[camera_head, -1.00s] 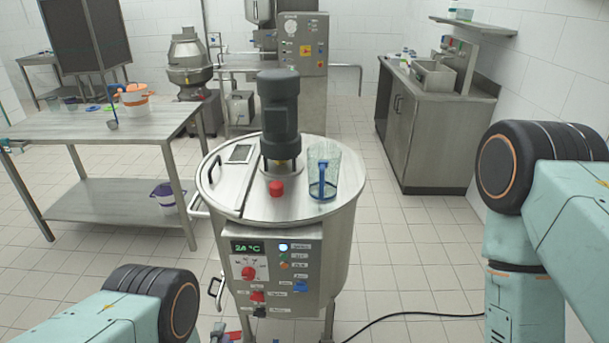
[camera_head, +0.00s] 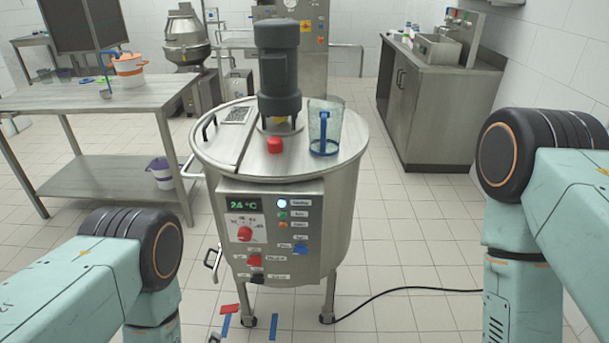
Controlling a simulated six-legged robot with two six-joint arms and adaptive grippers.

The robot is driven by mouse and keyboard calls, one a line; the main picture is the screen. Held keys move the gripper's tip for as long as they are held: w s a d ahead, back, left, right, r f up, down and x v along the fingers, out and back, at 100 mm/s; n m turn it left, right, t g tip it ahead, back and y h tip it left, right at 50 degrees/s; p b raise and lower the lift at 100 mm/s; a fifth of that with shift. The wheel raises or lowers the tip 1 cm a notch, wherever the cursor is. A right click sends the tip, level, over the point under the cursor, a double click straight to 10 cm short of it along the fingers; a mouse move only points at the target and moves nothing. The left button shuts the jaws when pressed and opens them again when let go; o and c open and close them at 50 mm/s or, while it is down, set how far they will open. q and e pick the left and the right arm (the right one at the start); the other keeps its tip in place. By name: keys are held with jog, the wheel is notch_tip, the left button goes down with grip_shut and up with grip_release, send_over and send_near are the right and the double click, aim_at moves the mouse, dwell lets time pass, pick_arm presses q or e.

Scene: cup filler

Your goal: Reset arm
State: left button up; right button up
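My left arm (camera_head: 120,262) comes in at the lower left, bent at a black joint. My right arm (camera_head: 545,200) fills the right edge, also bent at a black joint. Neither gripper shows in the head view. A steel mixing tank (camera_head: 325,225) stands on legs ahead of me, with a dark motor (camera_head: 278,75) on its lid. A clear cup with a blue handle (camera_head: 326,130) stands upright on the lid, right of the motor. No arm touches the tank or the cup.
A steel table (camera_head: 95,100) on the left bears an orange-rimmed bucket (camera_head: 128,70). A sink counter (camera_head: 430,100) stands at the back right. A black cable (camera_head: 410,291) crosses the floor. Blue and red floor marks (camera_head: 274,326) lie before the tank.

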pick_arm(q)
jog(key=s+a+f+m+g+b, duration=0.2)
jog(key=s+f+m+g+b, duration=0.45)
jog(key=s+f+b, duration=0.65)
jog(key=s+f+m+g+b, duration=0.5)
jog(key=s+b, duration=0.3)
jog(key=s, duration=0.2)
jog(key=shift+f, duration=0.3)
